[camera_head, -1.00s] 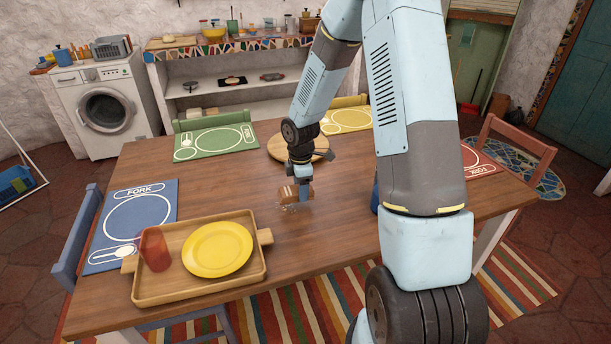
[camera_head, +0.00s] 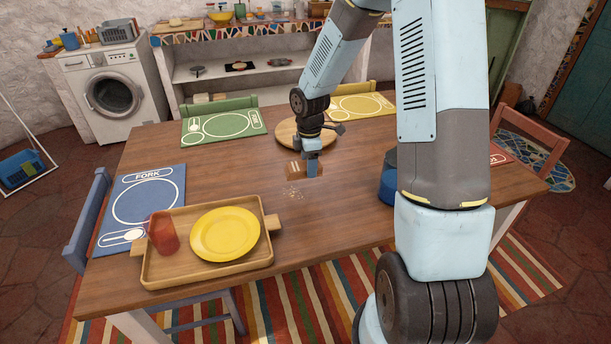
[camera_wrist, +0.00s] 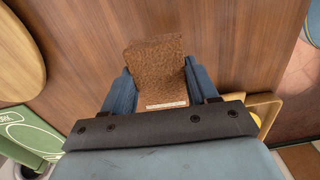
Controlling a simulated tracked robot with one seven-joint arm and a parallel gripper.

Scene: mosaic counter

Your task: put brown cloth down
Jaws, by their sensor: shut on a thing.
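The brown cloth (camera_head: 293,170) looks like a folded block with a pale stripe. My gripper (camera_head: 309,170) is shut on it, at or just above the wooden table (camera_head: 240,168); I cannot tell whether the cloth touches the tabletop. In the wrist view the brown cloth (camera_wrist: 157,62) sits between the two blue fingers of my gripper (camera_wrist: 158,78), with wood behind it. Pale crumbs (camera_head: 293,192) lie on the table just in front of the cloth.
A wooden tray (camera_head: 205,276) with a yellow plate (camera_head: 225,235) and a red cup (camera_head: 162,234) stands front left. A round board (camera_head: 287,133) lies behind my gripper. A blue container (camera_head: 387,184) is partly hidden by my arm. The table's middle is mostly clear.

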